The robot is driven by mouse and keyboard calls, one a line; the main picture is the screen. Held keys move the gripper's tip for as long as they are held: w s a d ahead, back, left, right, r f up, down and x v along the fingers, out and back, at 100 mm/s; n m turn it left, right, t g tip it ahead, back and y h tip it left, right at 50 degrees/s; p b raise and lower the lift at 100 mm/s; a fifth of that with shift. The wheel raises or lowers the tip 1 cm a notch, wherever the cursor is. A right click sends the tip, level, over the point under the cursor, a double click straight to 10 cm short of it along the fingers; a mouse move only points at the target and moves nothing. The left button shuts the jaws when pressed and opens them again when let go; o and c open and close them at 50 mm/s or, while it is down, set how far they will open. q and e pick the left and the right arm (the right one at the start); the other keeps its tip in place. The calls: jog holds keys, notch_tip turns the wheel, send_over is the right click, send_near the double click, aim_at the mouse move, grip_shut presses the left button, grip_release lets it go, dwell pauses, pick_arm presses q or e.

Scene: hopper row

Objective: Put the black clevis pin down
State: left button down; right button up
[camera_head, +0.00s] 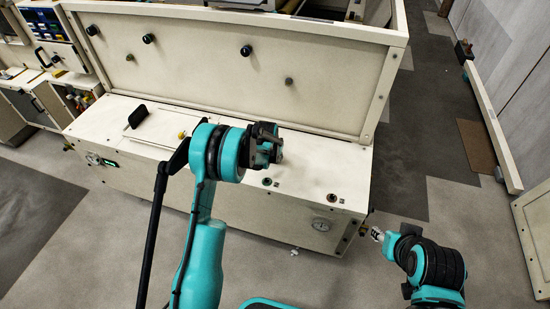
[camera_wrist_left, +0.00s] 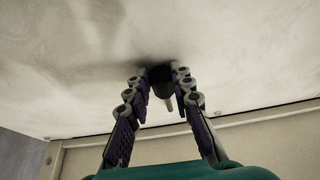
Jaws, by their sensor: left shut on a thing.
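The black clevis pin (camera_wrist_left: 162,76) shows in the left wrist view between the fingertips of my left gripper (camera_wrist_left: 160,84). It has a wide dark end and a narrower grey end. My left gripper is shut on it. In the head view my left gripper (camera_head: 270,146) is over the cream top of the hopper cabinet (camera_head: 325,178), and I cannot make out the pin there. A dark shadow lies on the pale surface around the pin in the wrist view; I cannot tell whether the pin touches that surface. My right gripper (camera_head: 379,235) is low at the right, beyond the cabinet's front corner, its jaws too small to read.
A raised cream panel (camera_head: 215,70) with black knobs stands along the back of the cabinet top. A black handle (camera_head: 138,117) is at the left of the top. Small fittings (camera_head: 267,181) sit near its front edge. Grey floor (camera_head: 430,190) is open to the right.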

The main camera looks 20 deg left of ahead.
pick_arm(q)
jog(key=shift+f, duration=0.1)
jog(key=c, duration=1.3)
grip_release()
